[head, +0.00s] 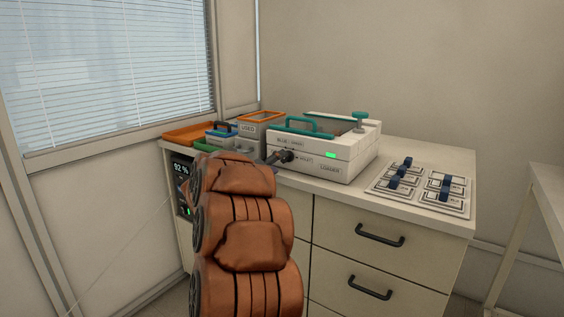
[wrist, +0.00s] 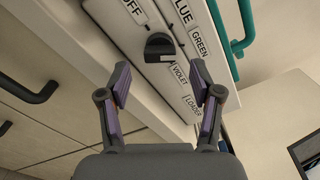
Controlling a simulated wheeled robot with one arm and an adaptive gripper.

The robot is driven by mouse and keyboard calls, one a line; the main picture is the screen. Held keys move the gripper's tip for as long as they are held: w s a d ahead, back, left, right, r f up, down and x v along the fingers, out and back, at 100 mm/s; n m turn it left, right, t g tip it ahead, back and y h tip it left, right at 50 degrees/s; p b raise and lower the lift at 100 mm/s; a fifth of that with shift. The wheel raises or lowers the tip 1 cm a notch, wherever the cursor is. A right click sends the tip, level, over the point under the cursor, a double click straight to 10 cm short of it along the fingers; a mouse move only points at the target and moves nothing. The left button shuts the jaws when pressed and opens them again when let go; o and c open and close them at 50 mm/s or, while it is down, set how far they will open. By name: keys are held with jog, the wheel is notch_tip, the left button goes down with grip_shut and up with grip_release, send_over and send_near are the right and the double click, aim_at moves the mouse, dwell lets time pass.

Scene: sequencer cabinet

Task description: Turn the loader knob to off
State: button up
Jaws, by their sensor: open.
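The white loader box (head: 340,160) stands on the cabinet top with a lit green display on its front. Its dark loader knob (wrist: 159,46) is on the front face in the wrist view, among the labels OFF, BLUE, GREEN and VIOLET. A pale mark shows at the knob's lower edge, on the VIOLET side and away from OFF. My gripper (wrist: 161,77) is open and empty. Its fingertips are apart on either side, just short of the knob in the picture; I see no contact. In the head view my arm hides most of the gripper.
A grey USED bin (head: 256,132), an orange tray (head: 188,133) and a blue container (head: 221,138) stand left of the loader. A panel with several blue switches (head: 397,181) lies to the right. Drawer handles (head: 380,235) stick out below. A teal handle (wrist: 233,42) is beside the labels.

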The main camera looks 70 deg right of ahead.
jog(key=shift+x, duration=1.6)
jog(key=shift+c, duration=0.2)
jog(key=c, duration=1.1)
